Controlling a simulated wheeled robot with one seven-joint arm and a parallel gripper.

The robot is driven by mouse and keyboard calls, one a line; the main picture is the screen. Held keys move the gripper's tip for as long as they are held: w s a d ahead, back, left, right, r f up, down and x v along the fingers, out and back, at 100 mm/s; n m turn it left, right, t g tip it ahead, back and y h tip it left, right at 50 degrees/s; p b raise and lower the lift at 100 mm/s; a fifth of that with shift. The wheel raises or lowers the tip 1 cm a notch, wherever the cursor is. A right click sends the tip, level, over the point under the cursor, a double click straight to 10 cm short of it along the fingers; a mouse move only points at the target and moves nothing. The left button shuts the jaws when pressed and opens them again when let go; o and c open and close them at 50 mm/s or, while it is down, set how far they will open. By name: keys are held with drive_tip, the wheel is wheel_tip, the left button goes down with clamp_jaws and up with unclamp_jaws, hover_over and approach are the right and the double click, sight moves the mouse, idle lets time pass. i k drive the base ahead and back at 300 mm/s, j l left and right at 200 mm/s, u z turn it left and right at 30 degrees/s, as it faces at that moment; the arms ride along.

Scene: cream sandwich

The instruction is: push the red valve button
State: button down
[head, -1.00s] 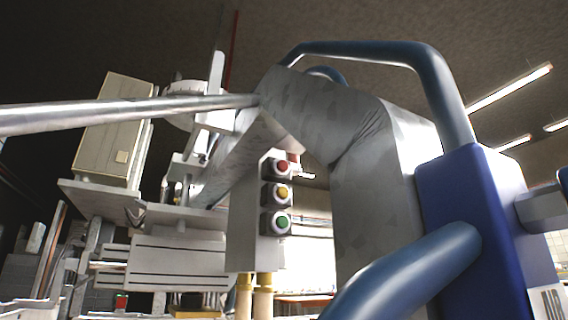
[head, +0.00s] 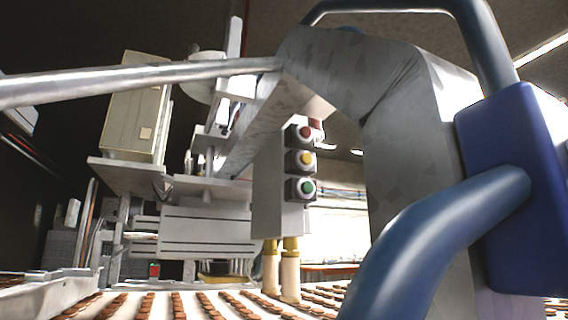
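A red button (head: 306,132) sits at the top of a vertical column of three buttons, each in a dark square housing. A yellow button (head: 308,159) and a green button (head: 308,187) are below it. They are on the side of a light grey box (head: 268,195) hanging under the machine's metal frame, near the middle of the head view. I cannot tell whether the red button is pressed. My gripper is not in view.
A large grey metal frame (head: 415,130), a blue box (head: 515,190) and a thick blue hose (head: 430,235) fill the right side. A metal bar (head: 130,82) crosses the upper left. Below, rows of brown biscuits lie on a pale conveyor (head: 235,310).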

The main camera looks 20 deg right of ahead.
sight(305, 131)
drive_tip(key=k+z, duration=0.15)
drive_tip(key=z, duration=0.2)
drive_tip(key=k+l+z, duration=0.1)
drive_tip(key=z, duration=0.25)
drive_tip(key=k+l+z, duration=0.1)
drive_tip(key=z, duration=0.25)
drive_tip(key=k, duration=0.05)
